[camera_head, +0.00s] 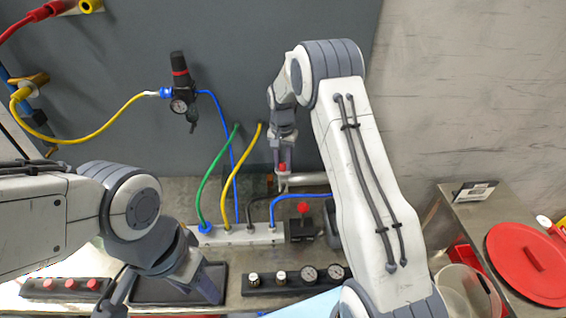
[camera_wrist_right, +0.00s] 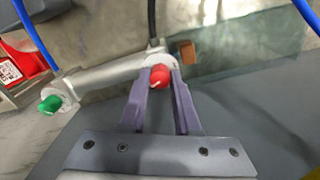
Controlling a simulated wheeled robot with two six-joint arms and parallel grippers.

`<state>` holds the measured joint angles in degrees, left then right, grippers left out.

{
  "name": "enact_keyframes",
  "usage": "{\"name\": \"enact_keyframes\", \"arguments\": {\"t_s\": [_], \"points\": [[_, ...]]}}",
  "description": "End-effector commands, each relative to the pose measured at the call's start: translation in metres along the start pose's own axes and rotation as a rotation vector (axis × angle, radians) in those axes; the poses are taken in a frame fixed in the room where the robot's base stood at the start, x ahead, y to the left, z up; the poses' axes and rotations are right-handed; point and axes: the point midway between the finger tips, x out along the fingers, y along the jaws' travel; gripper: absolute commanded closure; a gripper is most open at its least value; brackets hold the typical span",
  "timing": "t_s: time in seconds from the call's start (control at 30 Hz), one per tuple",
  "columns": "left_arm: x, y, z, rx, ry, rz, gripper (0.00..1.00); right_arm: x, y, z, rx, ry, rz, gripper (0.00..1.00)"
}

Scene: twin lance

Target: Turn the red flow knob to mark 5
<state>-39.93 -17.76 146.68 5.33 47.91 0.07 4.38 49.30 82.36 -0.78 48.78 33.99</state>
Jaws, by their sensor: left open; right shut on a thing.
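The red flow knob (camera_wrist_right: 159,77) sits on the end of a pale metal valve body (camera_wrist_right: 110,78). My right gripper (camera_wrist_right: 160,82) is shut on the knob, with one purple-grey finger on each side. A small white pointer line shows on the knob, pointing to the lower left; the dial marks around it are too small to read. In the head view the knob (camera_head: 282,167) is a small red spot at the tip of my right gripper (camera_head: 283,163). My left gripper (camera_head: 160,296) is open and empty at the lower left, low over the bench.
A green knob (camera_wrist_right: 50,103) is on the same valve body. A white manifold (camera_head: 240,235) with blue, green and yellow hoses stands nearby. A gauge strip (camera_head: 295,279) lies in front. A red lid (camera_head: 530,262) is at the right.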

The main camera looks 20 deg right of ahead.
Motion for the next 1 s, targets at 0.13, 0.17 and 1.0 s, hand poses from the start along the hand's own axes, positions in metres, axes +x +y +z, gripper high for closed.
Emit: {"name": "enact_keyframes", "arguments": {"t_s": [0.13,0.17,1.0], "points": [[0.0013,-0.0001,0.0,0.0,0.0,0.0,0.5,-0.0015,-0.0004,-0.001,0.138,0.001,-0.002,1.0],[0.0015,-0.0001,0.0001,0.0,0.0,0.0,0.5,-0.0015,-0.0004,-0.001,0.165,0.001,-0.002,1.0],[0.0035,-0.0003,0.0002,0.0,0.0,0.0,0.5,-0.002,-0.0004,-0.0013,0.577,-0.004,-0.004,1.0]]}}
